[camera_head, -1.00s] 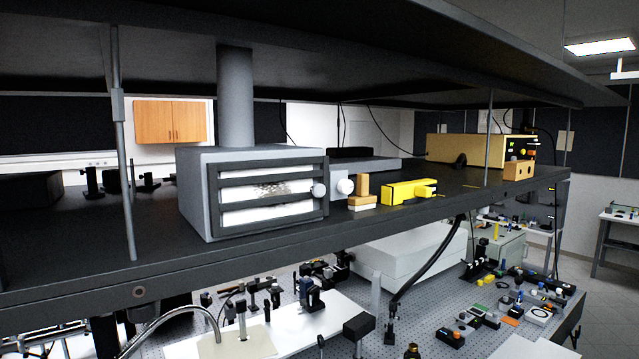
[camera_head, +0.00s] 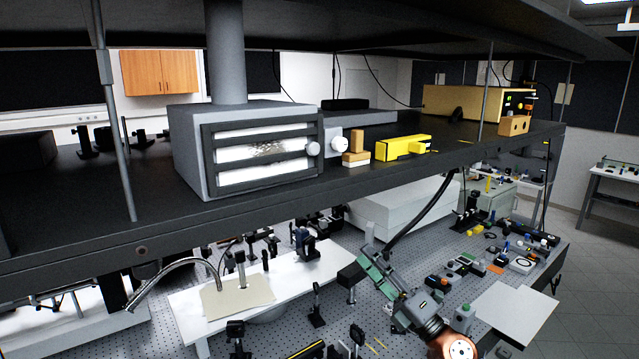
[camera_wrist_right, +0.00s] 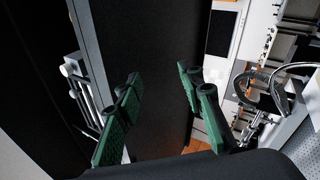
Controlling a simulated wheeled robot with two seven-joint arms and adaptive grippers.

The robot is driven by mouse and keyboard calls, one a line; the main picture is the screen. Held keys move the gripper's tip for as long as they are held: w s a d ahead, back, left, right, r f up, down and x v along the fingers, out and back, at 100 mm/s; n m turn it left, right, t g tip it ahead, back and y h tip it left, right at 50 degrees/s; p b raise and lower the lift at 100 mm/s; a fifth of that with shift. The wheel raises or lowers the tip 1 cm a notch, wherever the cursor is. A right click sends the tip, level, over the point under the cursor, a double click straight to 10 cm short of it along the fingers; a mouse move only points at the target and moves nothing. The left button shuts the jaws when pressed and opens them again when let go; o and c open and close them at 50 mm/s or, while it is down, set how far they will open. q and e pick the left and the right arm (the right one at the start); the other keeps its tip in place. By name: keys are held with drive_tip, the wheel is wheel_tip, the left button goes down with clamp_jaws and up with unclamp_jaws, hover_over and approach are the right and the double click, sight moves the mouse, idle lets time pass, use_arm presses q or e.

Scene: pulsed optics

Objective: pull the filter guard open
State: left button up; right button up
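The filter guard (camera_head: 263,152) is the dark slatted front of a grey box on the upper shelf, with white filter showing between its bars. The guard looks shut against the box. My right gripper (camera_head: 368,264) is below the shelf edge, lower and to the right of the guard, clear of it. In the wrist view the right gripper's green fingers (camera_wrist_right: 160,95) are spread with nothing held between them. A pale knob and bars show at the left there, partly cut by the shelf. My left gripper is not in view.
The dark shelf (camera_head: 90,250) has a long front edge above my right gripper. A white knob (camera_head: 339,144), an orange-and-white block (camera_head: 355,152) and a yellow tool (camera_head: 402,148) stand right of the guard. A thin post (camera_head: 118,150) rises at left. The optics bench below is crowded.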

drive_tip(key=s+a+r+n+g+y, duration=0.3)
drive_tip(key=s+a+r+n+g, duration=0.4)
drive_tip(key=a+r+n, duration=0.3)
drive_tip(key=n+t+h+p, duration=0.1)
drive_tip(key=n+t+h, duration=0.45)
drive_tip(key=h, duration=0.35)
approach(315, 149)
drive_tip(key=w, duration=0.1)
drive_tip(key=shift+n+g, duration=0.25)
drive_tip(key=shift+g, duration=0.1)
drive_tip(key=p+x, duration=0.1)
drive_tip(key=x, duration=0.3)
drive_tip(key=p+x, duration=0.1)
drive_tip(key=x, duration=0.2)
drive_tip(key=shift+s+a+r+p, duration=0.2)
drive_tip(key=shift+r+p, duration=0.1)
drive_tip(key=shift+r, duration=0.1)
drive_tip(key=shift+w+a+f, duration=0.1)
drive_tip(key=shift+w+a, duration=0.15)
drive_tip(key=shift+w, duration=0.25)
drive_tip(key=shift+c, duration=0.5)
clamp_jaws()
